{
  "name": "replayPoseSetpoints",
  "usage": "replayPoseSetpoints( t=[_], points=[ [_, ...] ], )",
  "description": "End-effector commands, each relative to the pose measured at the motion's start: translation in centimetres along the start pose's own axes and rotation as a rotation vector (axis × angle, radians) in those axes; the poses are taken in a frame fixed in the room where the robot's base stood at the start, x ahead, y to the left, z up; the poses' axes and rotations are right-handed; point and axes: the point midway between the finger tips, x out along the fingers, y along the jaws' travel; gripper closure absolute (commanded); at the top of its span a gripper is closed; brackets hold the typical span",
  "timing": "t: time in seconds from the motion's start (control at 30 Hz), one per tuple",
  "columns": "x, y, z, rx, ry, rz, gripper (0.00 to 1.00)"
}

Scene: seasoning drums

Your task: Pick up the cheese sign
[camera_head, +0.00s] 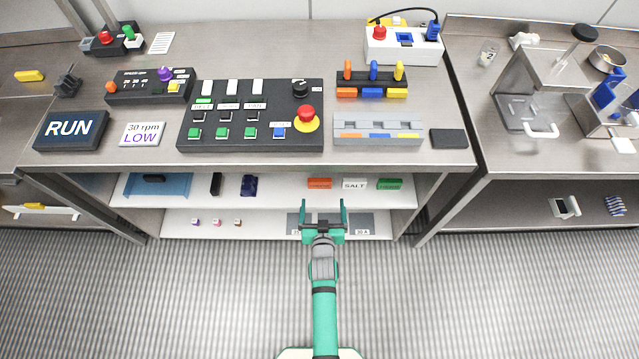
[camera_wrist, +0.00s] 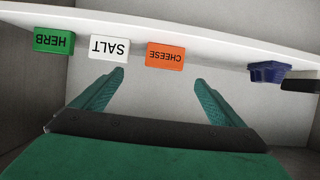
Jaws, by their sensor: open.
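The cheese sign is an orange block (camera_head: 319,184) with dark lettering on the upper shelf under the counter. It also shows in the wrist view (camera_wrist: 165,56), upside down, with "CHEESE" readable. My gripper (camera_head: 323,203) is open and empty, just in front of the shelf and below the sign in the head view. In the wrist view its two green fingers (camera_wrist: 147,92) reach toward the shelf edge, with the cheese sign beyond and between their tips. The fingers are apart from the sign.
A white SALT sign (camera_head: 354,184) and a green HERB sign (camera_head: 389,184) stand beside it in a row. A dark blue object (camera_head: 249,185) sits on the same shelf. A lower shelf (camera_head: 265,230) lies beneath, and the counter (camera_head: 300,68) overhangs above.

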Motion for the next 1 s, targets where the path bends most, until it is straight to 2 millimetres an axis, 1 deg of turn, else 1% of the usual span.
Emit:
replayPoseSetpoints(
  t=[0.03,0.27,0.5,0.6,0.77,0.87,1.0],
  points=[
    [1.0,-0.1,-0.4,0.002,-0.002,0.0,0.08],
    [3.5,-0.3,-0.8,0.007,-0.009,0.001,0.08],
    [6.8,-0.3,-0.7,0.006,-0.01,0.001,0.08],
    [7.7,-0.4,-0.7,0.007,-0.009,0.0,0.08],
    [8.4,-0.4,-0.5,0.007,-0.011,0.0,0.08],
    [9.4,-0.7,-0.4,0.006,-0.01,0.0,0.08],
    [11.3,-1.1,0.0,0.007,-0.011,0.0,0.08]
  ],
)
